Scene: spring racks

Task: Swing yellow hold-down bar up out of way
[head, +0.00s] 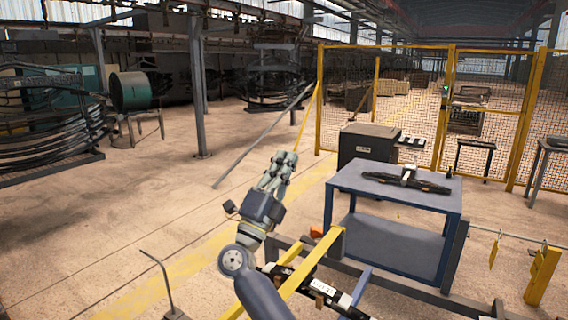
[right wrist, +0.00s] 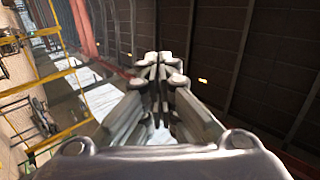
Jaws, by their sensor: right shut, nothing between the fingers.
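A yellow bar (head: 312,264), which looks like the hold-down bar, runs diagonally along the near rack at the bottom centre of the head view. My left gripper is not in view.
A dark part with white labels (head: 322,287) lies beside the bar. A blue table (head: 405,190) bearing a black leaf-spring part (head: 407,179) stands to the right. A thin bent rod (head: 162,268) stands at the lower left. The floor left of my arm is mostly clear.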

